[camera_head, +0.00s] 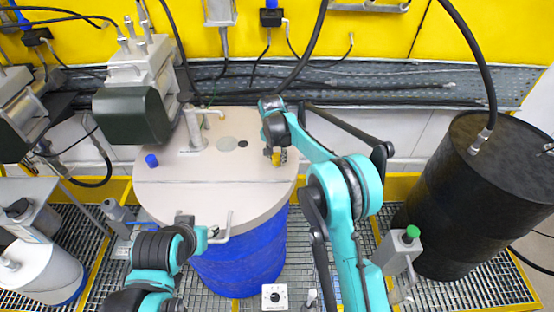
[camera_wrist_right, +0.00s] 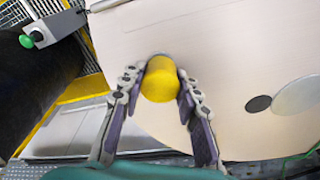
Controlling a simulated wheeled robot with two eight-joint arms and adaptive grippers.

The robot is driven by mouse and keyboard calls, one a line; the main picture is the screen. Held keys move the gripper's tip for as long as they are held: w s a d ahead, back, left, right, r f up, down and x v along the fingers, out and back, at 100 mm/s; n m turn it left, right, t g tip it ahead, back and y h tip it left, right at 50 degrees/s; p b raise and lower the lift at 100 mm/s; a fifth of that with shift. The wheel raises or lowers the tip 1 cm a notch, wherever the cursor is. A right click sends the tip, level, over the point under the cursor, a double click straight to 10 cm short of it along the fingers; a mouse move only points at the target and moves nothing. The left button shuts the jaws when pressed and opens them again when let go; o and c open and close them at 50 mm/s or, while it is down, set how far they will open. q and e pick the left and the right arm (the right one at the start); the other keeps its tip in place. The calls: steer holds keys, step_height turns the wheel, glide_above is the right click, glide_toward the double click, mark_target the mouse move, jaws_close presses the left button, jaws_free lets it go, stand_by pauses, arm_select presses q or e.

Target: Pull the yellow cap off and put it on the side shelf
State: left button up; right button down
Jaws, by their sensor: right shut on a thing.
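The yellow cap (camera_head: 277,159) is at the right part of the beige lid (camera_head: 235,168) of a blue drum (camera_head: 240,258). My right gripper (camera_head: 274,153) is shut on it. In the right wrist view the yellow cap (camera_wrist_right: 160,80) sits between the two fingertips (camera_wrist_right: 160,84), with the lid behind it. I cannot tell whether the cap still touches the lid. My left gripper (camera_head: 208,238) is low at the lid's front edge, beside a bent metal handle (camera_head: 222,228); its fingers are too small to read. No side shelf can be made out with certainty.
A grey perforated ledge (camera_head: 400,82) with cables runs along the yellow back wall. A blue cap (camera_head: 151,160) and a metal pipe fitting (camera_head: 195,130) stand on the lid. A motor unit (camera_head: 135,115) overhangs its back left. A black drum (camera_head: 470,190) stands at the right.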

mark_target(278, 154)
arm_select(q)
steer(key=shift+r+p, duration=1.2)
steer(key=shift+r, duration=0.15)
arm_select(e)
steer(key=shift+r, duration=2.55)
arm_select(q)
steer(key=shift+s, duration=0.1)
arm_select(e)
steer(key=shift+s+f, duration=0.1)
